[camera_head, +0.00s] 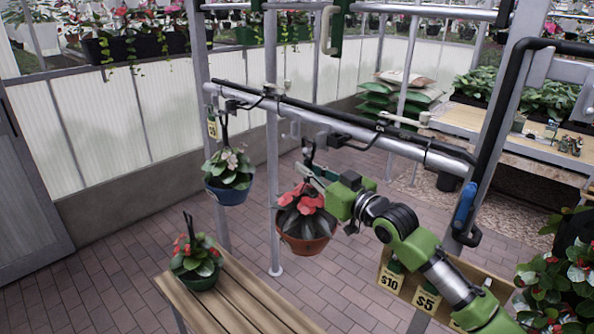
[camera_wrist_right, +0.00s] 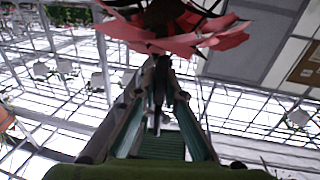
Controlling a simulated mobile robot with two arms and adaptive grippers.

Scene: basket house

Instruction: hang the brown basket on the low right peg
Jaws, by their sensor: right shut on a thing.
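The brown basket (camera_head: 304,240), a terracotta pot with red and dark leaves, hangs upright from my right gripper (camera_head: 314,173). The gripper is shut on the basket's dark hanger, above the leaves. In the right wrist view, red leaves (camera_wrist_right: 175,40) fill the top, and the shut fingers (camera_wrist_right: 162,72) reach up to a dark stem-like part. The basket is in front of and below the dark horizontal rail (camera_head: 345,127). A pale peg (camera_head: 402,119) juts from the rail's right half, apart from the basket. I cannot tell whether this is the low right peg. My left gripper is not in view.
A blue basket (camera_head: 228,194) hangs at the rail's left end beside a price tag. A green pot (camera_head: 200,279) stands on the slatted wooden bench (camera_head: 250,302). A post (camera_head: 273,200) rises left of the brown basket. Plants crowd the lower right.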

